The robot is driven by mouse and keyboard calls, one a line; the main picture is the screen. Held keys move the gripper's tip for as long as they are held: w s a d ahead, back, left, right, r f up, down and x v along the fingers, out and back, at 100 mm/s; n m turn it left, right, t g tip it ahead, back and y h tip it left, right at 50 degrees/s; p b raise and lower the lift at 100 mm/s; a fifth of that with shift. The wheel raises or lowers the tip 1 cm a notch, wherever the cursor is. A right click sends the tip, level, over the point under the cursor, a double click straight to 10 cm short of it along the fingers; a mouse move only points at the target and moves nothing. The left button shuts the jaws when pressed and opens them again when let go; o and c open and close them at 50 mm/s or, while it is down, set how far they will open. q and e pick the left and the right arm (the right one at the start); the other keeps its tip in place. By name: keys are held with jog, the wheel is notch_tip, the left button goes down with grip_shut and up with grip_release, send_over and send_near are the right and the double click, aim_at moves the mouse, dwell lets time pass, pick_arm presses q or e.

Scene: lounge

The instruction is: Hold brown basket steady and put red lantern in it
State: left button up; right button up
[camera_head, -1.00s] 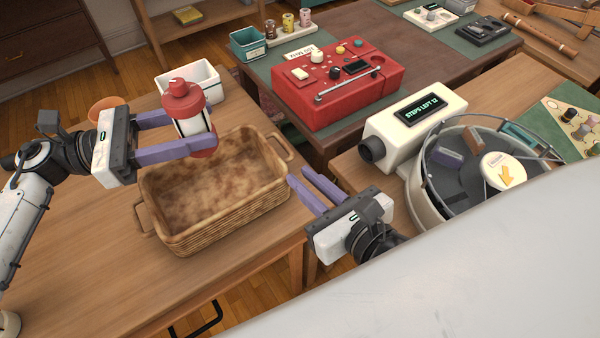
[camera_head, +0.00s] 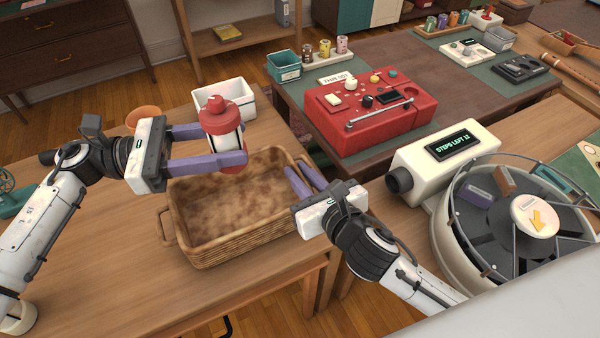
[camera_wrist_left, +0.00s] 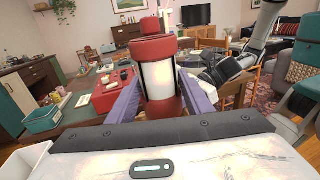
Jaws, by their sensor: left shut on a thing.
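The red lantern (camera_head: 218,115) with a white middle is upright between the purple fingers of my left gripper (camera_head: 224,145), which is shut on it. It is held above the back left part of the brown basket. The lantern also fills the middle of the left wrist view (camera_wrist_left: 158,76). The brown wicker basket (camera_head: 235,246) stands on the wooden table, its visible inside empty. My right gripper (camera_head: 300,178) is at the basket's right end, its two fingers apart near the rim and handle. The fingers partly hide that handle, and I cannot tell whether they touch it.
A white bin (camera_head: 236,98) stands behind the basket and an orange bowl (camera_head: 143,116) at the back left. A red device (camera_head: 370,115) is on the far table. A cream device (camera_head: 440,160) with a round drum stands to the right. The table's front left is clear.

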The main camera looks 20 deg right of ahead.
jog(key=shift+c, duration=0.2)
grip_shut()
